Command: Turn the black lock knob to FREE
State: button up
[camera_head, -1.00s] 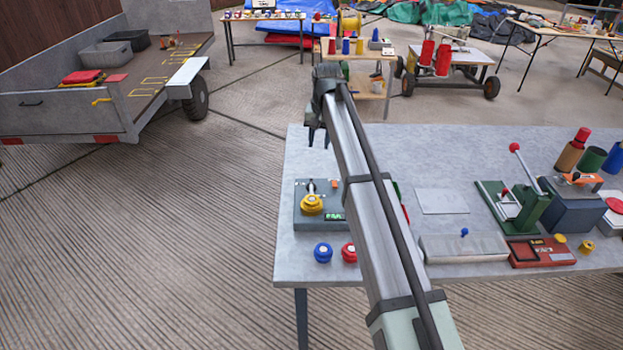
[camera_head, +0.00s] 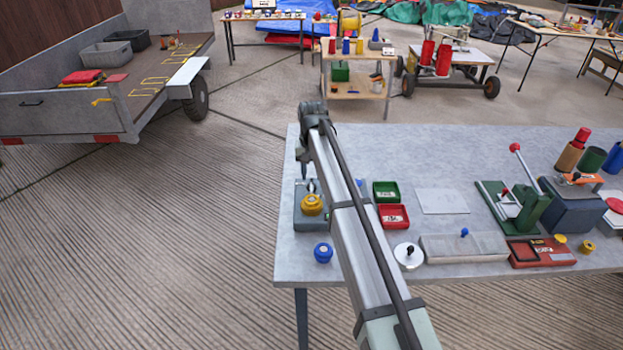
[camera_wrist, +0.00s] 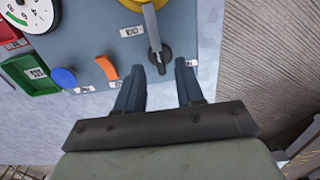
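The grey-blue panel (camera_head: 302,222) lies at the table's left end. It carries a yellow knob (camera_head: 312,204), also at the top of the wrist view (camera_wrist: 160,22). The small black knob (camera_wrist: 160,58) sits on the panel near its edge, at the end of a grey bar that runs from the yellow knob. Small labels flank it, too blurred to read. My gripper (camera_wrist: 159,68) is open, its two fingertips on either side of the black knob in the wrist view; I cannot tell whether they touch it. In the head view my gripper (camera_head: 304,172) is at the panel's far edge.
An orange lever (camera_wrist: 107,68) and a blue button (camera_wrist: 63,77) are on the panel beside the left finger. Green (camera_head: 386,191) and red (camera_head: 393,217) trays lie to the right. A blue knob (camera_head: 323,253) stands near the table's front edge.

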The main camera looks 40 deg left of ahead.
jog(key=shift+f, duration=1.35)
jog(key=shift+c, duration=0.3)
grip_shut()
